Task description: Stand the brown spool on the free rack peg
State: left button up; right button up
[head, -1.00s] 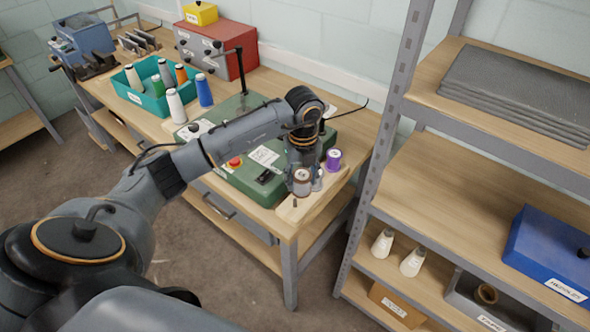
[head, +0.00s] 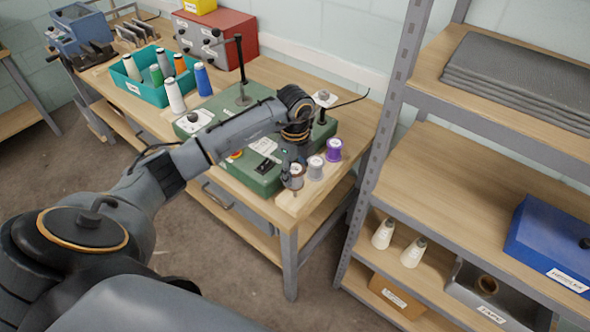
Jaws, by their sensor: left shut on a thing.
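The brown spool (head: 296,177) is in my left gripper (head: 293,165), at the front corner of the workbench. The gripper points down and is shut on the spool's upper part. The rack (head: 312,190) is a pale wooden strip along the bench's right end. A grey spool (head: 316,168) and a purple spool (head: 334,150) stand on it in a row behind the brown one. The brown spool is over the rack's front end, where a small dark peg shows just below it. I cannot tell whether the spool touches the peg. My right gripper is out of view.
A green machine (head: 262,145) stands beside the rack under my left arm. A teal bin (head: 140,90) with cones, a white cone (head: 175,96) and a blue cone (head: 202,80) are farther back. A metal shelf (head: 450,185) stands to the right.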

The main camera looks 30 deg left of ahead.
pick_arm(q)
jog(key=shift+f+b, duration=1.2)
jog(key=shift+f, duration=0.95)
jog(key=shift+f+b, duration=0.55)
jog(key=shift+f, duration=0.2)
jog(key=o, duration=1.1)
jog(key=shift+c, duration=0.2)
jog(key=shift+r, duration=0.2)
notch_tip(320, 180, up, 12)
jog(key=shift+f, duration=0.15)
